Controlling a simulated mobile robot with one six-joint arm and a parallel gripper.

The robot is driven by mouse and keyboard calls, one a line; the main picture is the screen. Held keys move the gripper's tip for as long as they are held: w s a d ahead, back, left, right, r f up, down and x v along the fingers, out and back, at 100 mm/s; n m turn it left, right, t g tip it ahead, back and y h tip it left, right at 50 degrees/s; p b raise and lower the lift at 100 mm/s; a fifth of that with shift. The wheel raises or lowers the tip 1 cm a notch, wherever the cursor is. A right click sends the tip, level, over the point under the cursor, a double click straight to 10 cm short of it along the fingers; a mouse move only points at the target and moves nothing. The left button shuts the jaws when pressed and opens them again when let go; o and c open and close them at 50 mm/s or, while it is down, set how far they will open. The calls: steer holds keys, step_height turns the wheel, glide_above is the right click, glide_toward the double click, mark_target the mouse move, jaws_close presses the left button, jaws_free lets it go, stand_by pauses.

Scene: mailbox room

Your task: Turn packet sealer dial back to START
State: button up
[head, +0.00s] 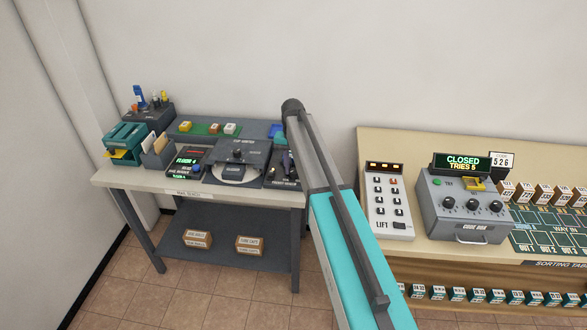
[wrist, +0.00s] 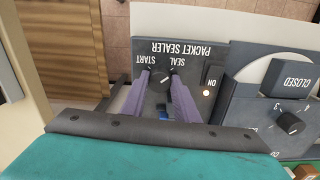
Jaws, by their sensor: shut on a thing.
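The packet sealer (wrist: 180,58) is a dark panel shown upside down in the wrist view, with START and SEAL lettering above its dial. The round dark dial (wrist: 159,77) sits between the two purple fingers of my gripper (wrist: 159,75), which is shut on it. The dial's exact pointer direction is too small to tell. An ON switch (wrist: 212,76) with a lit lamp below it is right of the dial. In the head view the packet sealer (head: 284,172) stands at the right end of the mail desk, partly hidden by my arm.
The desk (head: 130,178) also holds a teal device (head: 124,142) and trays. A sorting table (head: 372,145) is to the right.

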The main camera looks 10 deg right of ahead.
steer(key=shift+n, duration=0.4)
steer(key=n+b, duration=0.1)
steer(key=n, duration=0.7)
steer(key=shift+b, duration=0.35)
steer(key=n, duration=0.9)
steer(key=shift+d+n+b, duration=0.1)
steer(key=shift+n+b, duration=0.2)
steer(key=shift+b, duration=0.1)
steer(key=o, duration=1.1)
steer(key=shift+c, duration=0.2)
